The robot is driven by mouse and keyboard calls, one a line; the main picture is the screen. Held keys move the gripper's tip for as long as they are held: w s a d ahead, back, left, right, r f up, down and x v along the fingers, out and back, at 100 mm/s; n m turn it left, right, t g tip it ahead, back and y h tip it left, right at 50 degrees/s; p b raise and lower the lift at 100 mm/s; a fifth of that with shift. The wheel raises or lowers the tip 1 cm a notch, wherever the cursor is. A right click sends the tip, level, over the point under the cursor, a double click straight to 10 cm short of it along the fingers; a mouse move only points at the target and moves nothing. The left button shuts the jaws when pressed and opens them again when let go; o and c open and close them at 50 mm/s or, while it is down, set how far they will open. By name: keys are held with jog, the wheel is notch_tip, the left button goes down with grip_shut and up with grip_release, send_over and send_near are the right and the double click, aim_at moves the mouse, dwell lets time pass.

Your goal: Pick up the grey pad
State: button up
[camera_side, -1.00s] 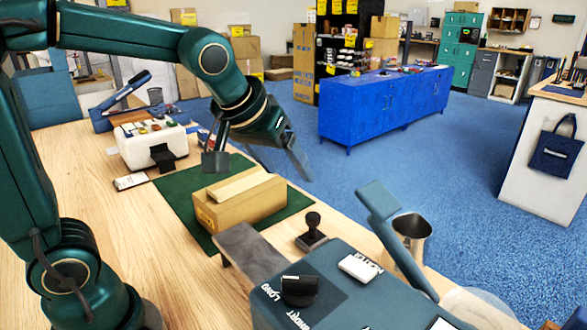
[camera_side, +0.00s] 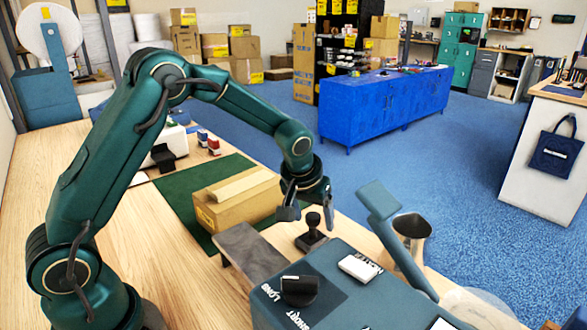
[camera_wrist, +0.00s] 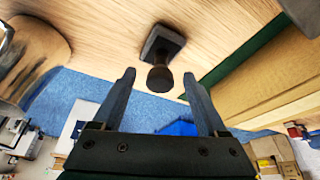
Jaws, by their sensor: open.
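The grey pad (camera_side: 311,240) seems to be the dark square block with a round knob on top, standing upright on the wooden table right of the carton. In the wrist view the pad (camera_wrist: 160,58) shows its knob just beyond the fingertips, roughly midway between them. My gripper (camera_side: 309,210) is above the pad, pointing down, with its fingers apart. In the wrist view my gripper (camera_wrist: 160,77) is open and empty. I cannot tell whether a finger touches the knob.
A closed carton (camera_side: 238,208) lies on a green mat (camera_side: 171,195) to the left. A grey plate (camera_side: 249,250) and a blue-grey machine (camera_side: 335,300) with a lever stand in front. A metal cup (camera_side: 411,227) is at the right. Bare table lies left of the mat.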

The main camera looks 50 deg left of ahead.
aim_at(314, 214)
jog(key=shift+w+f, duration=0.15)
jog(key=shift+f, duration=0.2)
grip_shut()
jog(key=shift+r, duration=0.1)
notch_tip(314, 214, up, 4)
jog(key=shift+r, duration=0.15)
jog(key=s+a+r, duration=0.6)
jog(key=a, duration=0.4)
jog(key=shift+r, duration=0.25)
